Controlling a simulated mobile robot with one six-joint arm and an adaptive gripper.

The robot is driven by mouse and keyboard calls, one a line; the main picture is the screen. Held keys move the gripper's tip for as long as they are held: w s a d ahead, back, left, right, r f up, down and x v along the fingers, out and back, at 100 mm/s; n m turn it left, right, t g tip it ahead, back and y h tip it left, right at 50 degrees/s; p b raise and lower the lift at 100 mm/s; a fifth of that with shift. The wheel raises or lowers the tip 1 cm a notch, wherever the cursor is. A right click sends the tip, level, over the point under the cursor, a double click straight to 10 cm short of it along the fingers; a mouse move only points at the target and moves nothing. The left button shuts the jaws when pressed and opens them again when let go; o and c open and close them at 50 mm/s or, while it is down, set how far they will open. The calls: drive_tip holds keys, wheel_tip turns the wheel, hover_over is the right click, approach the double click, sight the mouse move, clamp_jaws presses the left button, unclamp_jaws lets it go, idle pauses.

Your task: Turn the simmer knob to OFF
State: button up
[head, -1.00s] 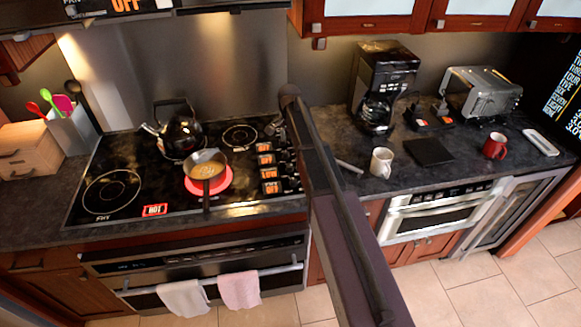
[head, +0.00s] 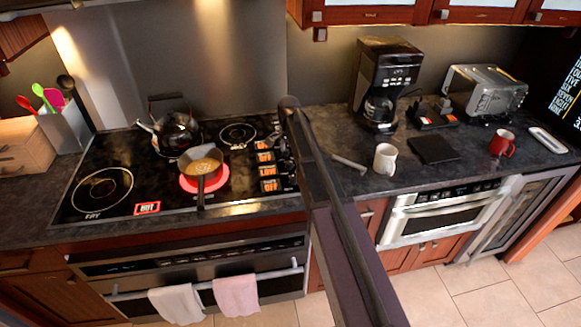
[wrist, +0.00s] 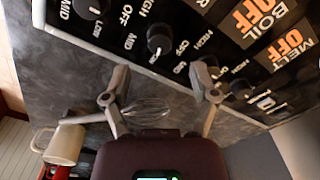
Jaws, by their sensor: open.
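A column of black knobs runs along the stove's right side in the head view. Beside it, one display reads LOW (head: 267,171) and the others read OFF. In the wrist view, a black knob (wrist: 160,40) lies just beyond the gap between my fingers, with OFF, MID and HIGH printed around it. No simmer label is readable, so I cannot confirm which knob is simmer. My gripper (wrist: 160,76) is open and empty, its fingertips pointing toward the knob row. In the head view my arm hides part of the gripper and knobs.
A pan (head: 201,168) sits on a glowing red burner, a kettle (head: 176,134) behind it. A whisk (wrist: 146,108) lies on the counter below my fingers. A white mug (head: 385,158) and coffee maker (head: 386,80) stand right of the stove.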

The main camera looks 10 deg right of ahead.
sight(290, 162)
drive_tip(key=shift+f+b, duration=2.3)
drive_tip(key=shift+f, duration=0.3)
clamp_jaws()
drive_tip(key=shift+d, duration=0.1)
